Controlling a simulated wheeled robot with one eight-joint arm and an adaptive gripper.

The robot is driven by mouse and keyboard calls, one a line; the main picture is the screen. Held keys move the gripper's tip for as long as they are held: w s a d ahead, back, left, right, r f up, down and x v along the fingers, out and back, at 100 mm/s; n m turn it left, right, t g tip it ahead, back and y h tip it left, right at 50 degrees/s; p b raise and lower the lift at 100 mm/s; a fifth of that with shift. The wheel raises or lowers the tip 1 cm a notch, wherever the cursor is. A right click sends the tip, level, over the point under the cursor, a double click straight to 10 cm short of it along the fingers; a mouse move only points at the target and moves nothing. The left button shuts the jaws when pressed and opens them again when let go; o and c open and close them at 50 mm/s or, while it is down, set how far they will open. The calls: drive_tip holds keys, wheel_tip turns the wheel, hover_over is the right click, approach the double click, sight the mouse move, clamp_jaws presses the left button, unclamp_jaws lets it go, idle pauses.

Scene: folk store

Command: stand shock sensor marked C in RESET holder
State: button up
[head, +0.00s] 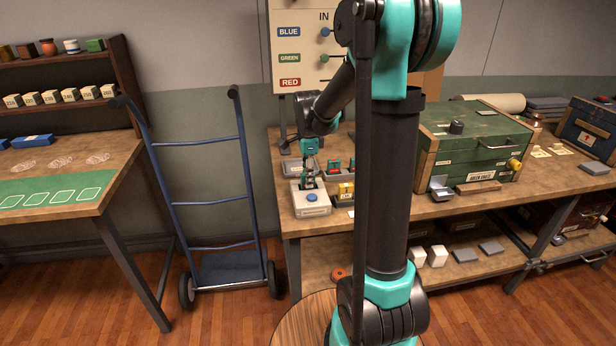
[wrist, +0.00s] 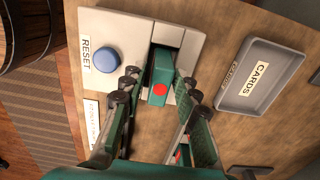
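The RESET holder is a pale box with a round blue button (wrist: 107,60) and a "RESET" label; it also shows in the head view (head: 312,208). A green block with a red dot (wrist: 160,78), seemingly the shock sensor, sits at the box's slot in the wrist view. Its letter is not visible, and I cannot tell how deep it is seated. My gripper (wrist: 161,82) has its fingers on either side of the block, with gaps showing, so it looks open around it. In the head view my gripper (head: 309,178) is low over the box.
A grey CARDS tray (wrist: 262,78) lies beside the holder. Another rack with red and green parts (wrist: 185,150) is partly hidden by my finger. A yellow item (head: 346,190) stands right of the box. A green chest (head: 470,145) stands further right. A blue hand truck (head: 205,190) stands left of the bench.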

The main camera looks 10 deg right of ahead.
idle(0.3)
wheel_tip(320, 180, up, 12)
drive_tip(key=s+f+n, duration=0.2)
drive_tip(key=s, duration=0.1)
drive_tip(key=s+d+f+n+t, duration=0.1)
drive_tip(key=s+f+n, duration=0.2)
drive_tip(key=s+d+f+n+t, duration=0.1)
drive_tip(key=s+f+n, duration=0.2)
drive_tip(key=shift+s+d, duration=0.2)
drive_tip(key=shift+s, duration=0.05)
drive_tip(key=s+f+n, duration=0.3)
drive_tip(key=s, duration=0.1)
drive_tip(key=s+d+f+n+t, duration=0.1)
drive_tip(key=s+f+n, duration=0.2)
drive_tip(key=s, duration=0.1)
drive_tip(key=s+f+n+t, duration=0.1)
drive_tip(key=s+f+n, duration=0.2)
drive_tip(key=s+n, duration=0.1)
drive_tip(key=shift+s+d+f, duration=0.25)
drive_tip(key=shift+d+f, duration=0.05)
drive_tip(key=shift+f, duration=0.05)
idle(0.3)
